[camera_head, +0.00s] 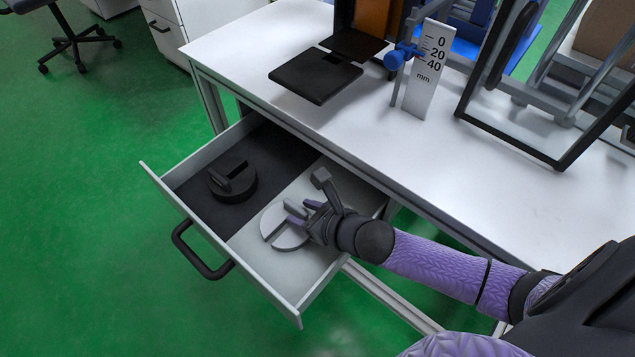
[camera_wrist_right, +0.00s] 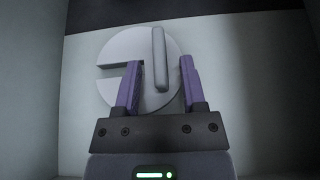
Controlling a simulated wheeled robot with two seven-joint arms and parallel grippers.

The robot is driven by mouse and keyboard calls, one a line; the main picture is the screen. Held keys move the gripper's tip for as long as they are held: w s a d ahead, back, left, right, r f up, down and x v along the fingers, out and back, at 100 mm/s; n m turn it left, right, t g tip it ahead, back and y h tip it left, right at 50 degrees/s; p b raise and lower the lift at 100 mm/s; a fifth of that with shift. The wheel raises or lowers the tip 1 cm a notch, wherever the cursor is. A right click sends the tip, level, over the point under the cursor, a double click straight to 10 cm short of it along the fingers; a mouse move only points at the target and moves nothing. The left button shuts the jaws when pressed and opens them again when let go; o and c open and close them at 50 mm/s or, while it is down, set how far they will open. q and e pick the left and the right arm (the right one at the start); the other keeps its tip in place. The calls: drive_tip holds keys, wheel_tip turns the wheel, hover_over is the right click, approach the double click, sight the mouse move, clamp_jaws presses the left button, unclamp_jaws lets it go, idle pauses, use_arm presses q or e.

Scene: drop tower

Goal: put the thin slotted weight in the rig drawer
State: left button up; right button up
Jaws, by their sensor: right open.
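The thin slotted weight (camera_head: 281,236) is a pale grey disc with a slot and a raised bar handle. It lies in the bare light part of the open rig drawer (camera_head: 243,290). In the right wrist view the weight (camera_wrist_right: 186,52) lies flat, with its slot to the left. My right gripper (camera_head: 298,212) is over the weight with its fingers open. In the right wrist view the gripper (camera_wrist_right: 160,85) has one finger on each side of the bar handle, with visible gaps. Whether the fingertips touch the disc is unclear. My left gripper is not in view.
A thick black slotted weight (camera_head: 231,190) sits on the dark mat at the drawer's left. The white table (camera_head: 400,160) carries a black plate (camera_head: 314,76), a millimetre scale (camera_head: 428,75) and a framed rig. The drawer's black handle (camera_head: 199,257) faces the front left.

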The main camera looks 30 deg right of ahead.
drive_tip(key=p+v, duration=0.6)
drive_tip(key=v, duration=0.5)
drive_tip(key=shift+s+d+r, duration=0.15)
drive_tip(key=shift+s+r, duration=0.05)
drive_tip(key=shift+s, duration=0.1)
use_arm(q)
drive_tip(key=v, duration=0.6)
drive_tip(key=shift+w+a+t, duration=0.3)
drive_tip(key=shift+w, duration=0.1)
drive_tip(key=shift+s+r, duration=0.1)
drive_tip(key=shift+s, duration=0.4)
